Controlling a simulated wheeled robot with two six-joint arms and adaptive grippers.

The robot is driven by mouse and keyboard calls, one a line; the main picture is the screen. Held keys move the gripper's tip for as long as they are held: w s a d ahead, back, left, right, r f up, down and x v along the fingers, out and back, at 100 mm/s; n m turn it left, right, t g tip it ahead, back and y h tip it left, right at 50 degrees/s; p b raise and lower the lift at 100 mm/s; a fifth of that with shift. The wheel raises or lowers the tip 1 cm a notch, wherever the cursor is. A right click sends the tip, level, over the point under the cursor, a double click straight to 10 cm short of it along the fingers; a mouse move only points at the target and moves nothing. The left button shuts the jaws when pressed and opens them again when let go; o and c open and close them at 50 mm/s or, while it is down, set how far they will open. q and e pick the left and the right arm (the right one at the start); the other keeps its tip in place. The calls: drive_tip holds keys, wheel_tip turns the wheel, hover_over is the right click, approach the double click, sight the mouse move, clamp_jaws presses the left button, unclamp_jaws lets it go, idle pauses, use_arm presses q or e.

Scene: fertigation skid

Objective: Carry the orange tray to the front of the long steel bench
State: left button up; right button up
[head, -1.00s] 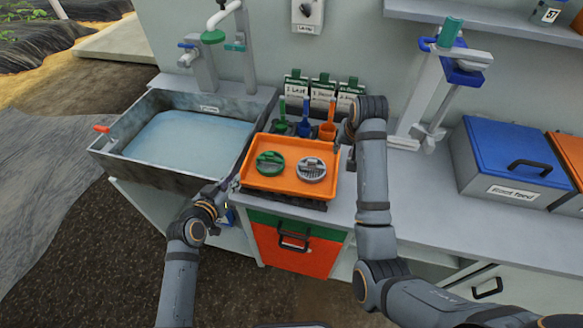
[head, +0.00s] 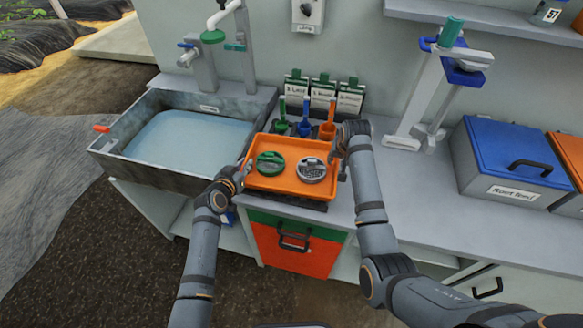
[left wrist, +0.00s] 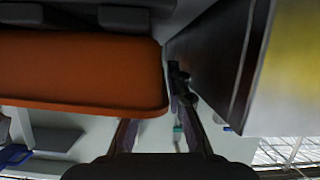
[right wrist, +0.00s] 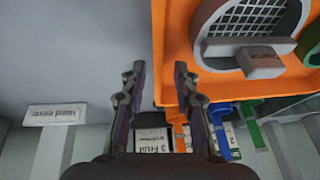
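The orange tray (head: 290,184) sits on a dark base at the bench edge, right of the sink. It holds a green round piece (head: 269,163) and a grey round strainer piece (head: 312,168). My left gripper (head: 246,176) is at the tray's left side. In the left wrist view its fingers (left wrist: 155,110) are apart around the tray's edge (left wrist: 80,75), one tip hidden by it. My right gripper (head: 334,154) is at the tray's right side. In the right wrist view its fingers (right wrist: 160,85) are apart, with the tray's wall (right wrist: 172,50) between them. I cannot see firm contact.
A sink with water (head: 185,148) stands left of the tray. Scoops (head: 305,122) and label cards (head: 322,95) stand behind it. A steel bench (head: 400,180) runs right, with a stand (head: 425,95) and a blue-lidded bin (head: 510,150). Its front stretch is clear.

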use_arm(q)
clamp_jaws()
use_arm(e)
drive_tip(key=c, duration=0.4)
clamp_jaws()
